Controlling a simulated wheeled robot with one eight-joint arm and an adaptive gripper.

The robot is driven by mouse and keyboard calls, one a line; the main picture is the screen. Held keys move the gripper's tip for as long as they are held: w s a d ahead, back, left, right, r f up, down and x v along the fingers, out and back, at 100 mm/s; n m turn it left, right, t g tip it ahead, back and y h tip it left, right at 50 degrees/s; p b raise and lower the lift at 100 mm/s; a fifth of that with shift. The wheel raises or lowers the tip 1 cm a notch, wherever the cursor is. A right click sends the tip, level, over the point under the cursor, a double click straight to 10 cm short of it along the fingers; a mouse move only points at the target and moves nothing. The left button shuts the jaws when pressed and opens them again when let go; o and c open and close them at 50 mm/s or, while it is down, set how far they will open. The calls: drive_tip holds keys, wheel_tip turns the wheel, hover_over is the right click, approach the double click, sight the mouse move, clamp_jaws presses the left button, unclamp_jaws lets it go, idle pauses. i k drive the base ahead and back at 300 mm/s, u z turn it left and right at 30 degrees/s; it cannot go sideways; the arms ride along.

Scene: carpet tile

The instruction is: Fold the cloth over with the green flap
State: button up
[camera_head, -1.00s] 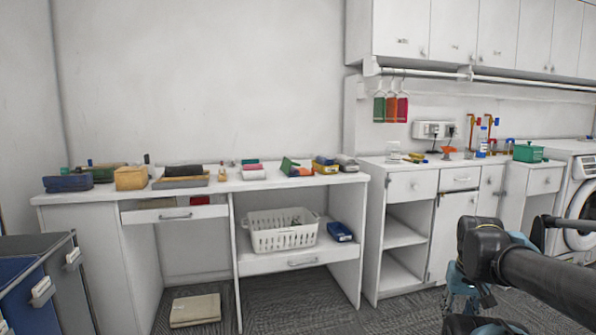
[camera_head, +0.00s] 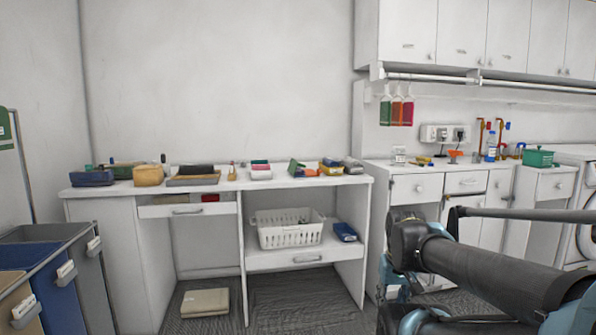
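A small item with a green flap (camera_head: 296,166), possibly the cloth, lies on the white worktop (camera_head: 231,184) against the back wall, right of the middle. The green part stands up at a slant beside an orange-red part (camera_head: 308,172). It is too small to make out how the layers lie. My arm (camera_head: 480,270) reaches in from the right edge and bends down at a black joint, well apart from the worktop. No gripper fingers show in the view.
A yellow-and-red item (camera_head: 331,167) lies close right of the green flap, and red and white stacked pieces (camera_head: 260,171) lie to its left. A white basket (camera_head: 289,236) sits on the shelf below. Bins (camera_head: 57,275) stand at the left.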

sight(293, 165)
drive_tip(key=u, duration=0.05)
drive_tip(key=i, duration=1)
drive_tip(key=z, duration=0.05)
